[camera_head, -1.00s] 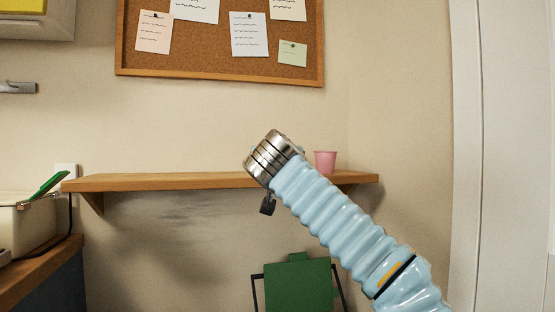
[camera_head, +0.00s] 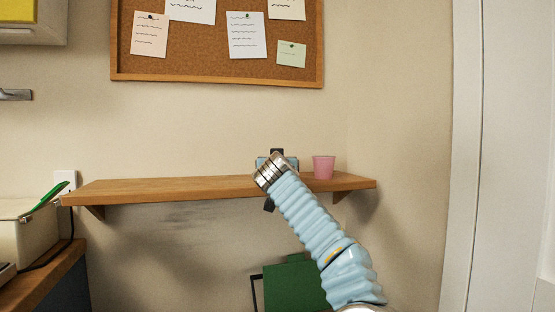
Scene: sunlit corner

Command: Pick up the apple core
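No apple core shows in the head view; my arm hides part of the wooden shelf (camera_head: 150,189). My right arm comes in from the lower right, and its metal wrist ring covers the shelf's front edge. My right gripper (camera_head: 276,162) is mostly hidden behind the wrist, with only a light-blue part and a dark piece showing above it. I cannot see its fingertips or whether it holds anything. My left gripper is not in view.
A pink cup (camera_head: 323,167) stands on the shelf just right of my wrist. The shelf's left part is bare. A green chair (camera_head: 290,285) is below. A box (camera_head: 28,228) with a green-handled thing stands on the left counter. A cork board (camera_head: 200,60) hangs above.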

